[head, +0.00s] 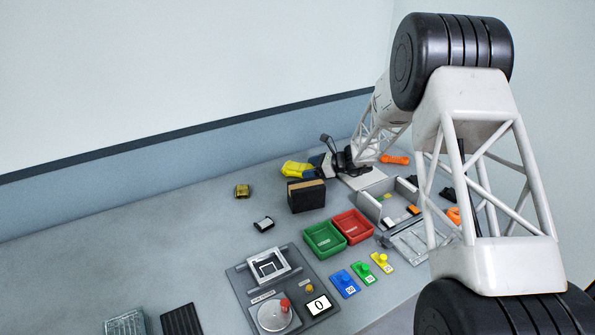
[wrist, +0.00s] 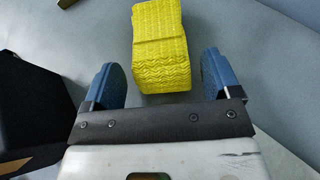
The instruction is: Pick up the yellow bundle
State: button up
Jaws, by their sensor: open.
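The yellow bundle (head: 296,169) lies on the grey table near the back wall. In the wrist view the yellow bundle (wrist: 160,48) has a ribbed, folded surface and runs up from between the fingers toward the top edge. My gripper (head: 315,163) is low beside the bundle's right end in the head view. In the wrist view my gripper (wrist: 160,77) is open, with a blue finger on each side of the bundle's near end and a gap on both sides. How far the fingertips reach down along the bundle is unclear.
A black box with a tan top (head: 306,196) stands close in front of the bundle and shows at the left of the wrist view (wrist: 35,105). A small olive block (head: 242,191) lies to the left. Green (head: 324,240) and red (head: 353,227) trays stand nearer. The back-left table is clear.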

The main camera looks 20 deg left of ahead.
aim_at(305, 166)
jog(key=shift+x, duration=1.35)
jog(key=c, duration=1)
jog(key=shift+r, duration=4.95)
